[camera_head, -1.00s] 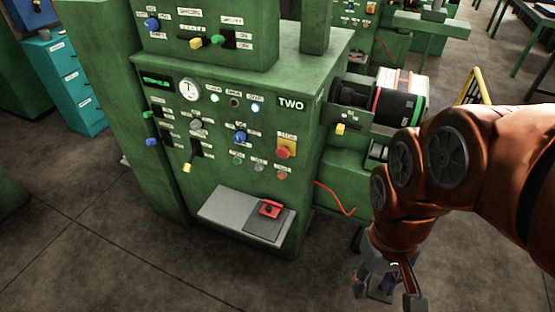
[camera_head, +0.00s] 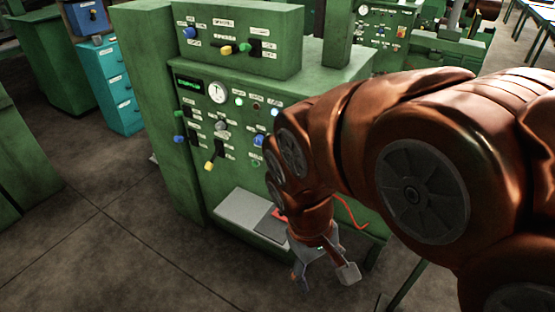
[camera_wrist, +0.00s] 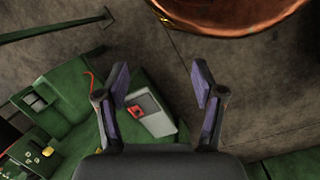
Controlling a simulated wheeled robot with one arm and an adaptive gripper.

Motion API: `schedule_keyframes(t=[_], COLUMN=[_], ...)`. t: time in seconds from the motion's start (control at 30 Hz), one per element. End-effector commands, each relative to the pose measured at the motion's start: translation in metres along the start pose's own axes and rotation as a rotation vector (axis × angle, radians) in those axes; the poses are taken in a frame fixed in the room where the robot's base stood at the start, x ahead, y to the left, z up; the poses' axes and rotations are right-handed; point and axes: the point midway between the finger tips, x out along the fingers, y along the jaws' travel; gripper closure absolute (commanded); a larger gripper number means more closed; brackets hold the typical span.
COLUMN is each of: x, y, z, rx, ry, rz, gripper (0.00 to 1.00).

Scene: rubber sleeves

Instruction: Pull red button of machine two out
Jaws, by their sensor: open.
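Machine two (camera_head: 205,125) is the green cabinet with a panel of knobs, switches and lamps. Its red button on a yellow base is hidden behind my arm in the head view, and I cannot pick it out in the wrist view. My gripper (camera_head: 322,276) is open and empty, hanging low in front of the machine's right side, near the grey foot plate (camera_head: 240,208). In the wrist view, the open fingers of my gripper (camera_wrist: 159,82) have the plate (camera_wrist: 158,123) with a red piece (camera_wrist: 136,112) between and beyond them.
A teal drawer cabinet (camera_head: 117,85) stands at the back left. Other green machines (camera_head: 385,32) stand behind. A red cable (camera_head: 352,212) hangs at the machine's lower right. The floor (camera_head: 130,245) at front left is clear.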

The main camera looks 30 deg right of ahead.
Motion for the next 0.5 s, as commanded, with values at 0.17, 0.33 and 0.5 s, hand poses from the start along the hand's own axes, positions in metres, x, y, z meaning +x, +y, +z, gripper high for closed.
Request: schedule_keyframes(t=[0.17,0.33,0.5], x=[0.041,0.057,0.061], y=[0.068,0.132,0.182], z=[-0.036,-0.075,-0.125], rx=[-0.079,-0.199,-0.349], ry=[-0.068,-0.145,-0.228], rz=[0.249,0.499,0.738], gripper=[0.26,0.26,0.26])
